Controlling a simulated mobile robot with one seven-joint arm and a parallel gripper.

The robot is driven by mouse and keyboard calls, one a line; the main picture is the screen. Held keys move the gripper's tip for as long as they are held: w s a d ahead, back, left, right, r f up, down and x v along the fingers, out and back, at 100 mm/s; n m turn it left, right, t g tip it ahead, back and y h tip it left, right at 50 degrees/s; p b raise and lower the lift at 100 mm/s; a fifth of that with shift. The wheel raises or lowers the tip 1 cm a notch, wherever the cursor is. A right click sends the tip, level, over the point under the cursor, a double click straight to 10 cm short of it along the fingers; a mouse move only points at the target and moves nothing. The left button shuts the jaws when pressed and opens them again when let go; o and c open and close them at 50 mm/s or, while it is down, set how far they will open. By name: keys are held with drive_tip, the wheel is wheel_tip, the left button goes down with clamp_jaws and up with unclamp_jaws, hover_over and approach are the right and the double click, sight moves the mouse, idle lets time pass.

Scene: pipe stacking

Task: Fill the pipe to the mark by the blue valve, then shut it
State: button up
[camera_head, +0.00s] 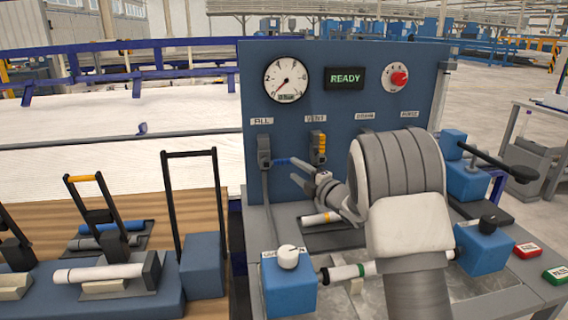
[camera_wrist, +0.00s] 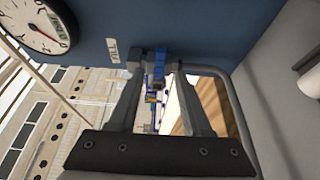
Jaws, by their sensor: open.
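The blue valve handle (camera_head: 281,161) sticks out to the right from a dark valve body (camera_head: 264,152) under the FILL label on the panel. My gripper (camera_head: 300,166) is open at this handle, reaching in from the right. In the wrist view the blue handle (camera_wrist: 160,66) shows between the two spread fingers (camera_wrist: 161,75); contact cannot be told. A white pipe with a green band (camera_head: 342,272) lies between two blue blocks at the front; my arm hides part of it. The round gauge (camera_head: 286,79) has its needle at the lower left.
The display (camera_head: 345,78) reads READY, beside a red knob (camera_head: 399,78). A yellow handle (camera_head: 322,146) sits under VENT, close to my gripper. Another pipe (camera_head: 321,218) lies below. Red and green buttons (camera_head: 557,273) are at the right edge. A rack with pipes (camera_head: 98,273) stands left.

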sight(285, 162)
drive_tip(key=x, duration=0.7)
drive_tip(key=shift+w+a, duration=0.1)
drive_tip(key=shift+c, duration=0.3)
clamp_jaws()
idle(1.0)
